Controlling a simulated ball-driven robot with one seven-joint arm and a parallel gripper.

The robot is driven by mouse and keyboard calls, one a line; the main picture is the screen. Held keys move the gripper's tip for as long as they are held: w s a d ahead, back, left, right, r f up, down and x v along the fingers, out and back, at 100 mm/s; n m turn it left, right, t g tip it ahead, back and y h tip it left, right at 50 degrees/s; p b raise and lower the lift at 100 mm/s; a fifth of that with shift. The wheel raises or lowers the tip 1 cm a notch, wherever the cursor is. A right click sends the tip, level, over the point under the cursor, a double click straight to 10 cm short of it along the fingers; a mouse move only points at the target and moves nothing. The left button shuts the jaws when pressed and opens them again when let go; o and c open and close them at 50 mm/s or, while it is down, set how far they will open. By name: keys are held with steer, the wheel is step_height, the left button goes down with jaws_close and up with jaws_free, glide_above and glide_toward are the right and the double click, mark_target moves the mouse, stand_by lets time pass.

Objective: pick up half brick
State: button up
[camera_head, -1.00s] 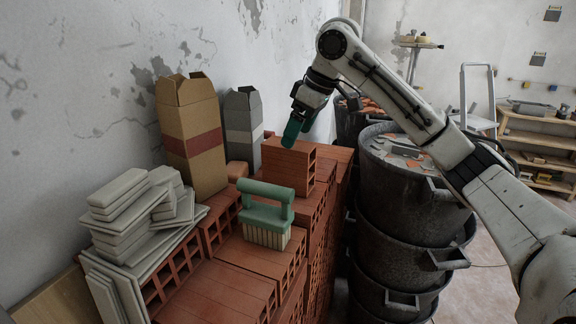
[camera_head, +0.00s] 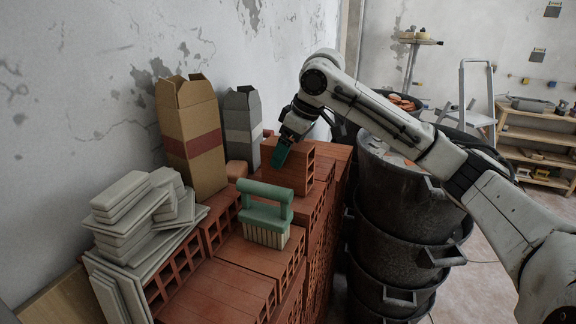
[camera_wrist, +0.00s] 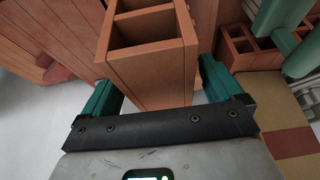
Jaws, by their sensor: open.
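The half brick (camera_head: 287,168) is a reddish hollow block standing on the stacked bricks, right of the green brush. In the wrist view the half brick (camera_wrist: 150,62) shows its open cells and lies between the two green fingers. My gripper (camera_head: 281,153) is at the top rear of the half brick in the head view. In the wrist view my gripper (camera_wrist: 160,85) is open, one finger on each side of the half brick. I cannot tell whether the fingers touch it. The far finger is hidden in the head view.
A green brush (camera_head: 265,212) stands in front of the half brick. A cardboard box (camera_head: 192,140) and a grey box (camera_head: 242,130) stand behind, by the wall. Grey tiles (camera_head: 125,215) are piled at left. Stacked black buckets (camera_head: 400,240) stand at right.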

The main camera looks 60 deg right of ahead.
steer(key=shift+f, duration=0.25)
steer(key=shift+c, duration=0.2)
steer(key=c, duration=1.5)
steer(key=shift+r, duration=0.2)
step_height(320, 180, up, 3)
steer(key=shift+w+r+b, duration=0.1)
steer(key=shift+b, duration=0.6)
steer(key=s+r, duration=0.1)
steer(key=r, duration=0.1)
steer(key=s+a+r, duration=0.1)
steer(key=s, duration=0.1)
steer(key=s+a+r+b, duration=0.1)
steer(key=r, duration=0.1)
steer(key=shift+s+r, duration=0.3)
steer(key=shift+r, duration=0.05)
steer(key=s+a+r+b, duration=0.1)
steer(key=s+a+r, duration=0.2)
steer(key=s, duration=0.5)
steer(key=shift+s+a+r, duration=0.2)
steer(key=shift+a+r, duration=0.15)
steer(key=shift+r, duration=0.3)
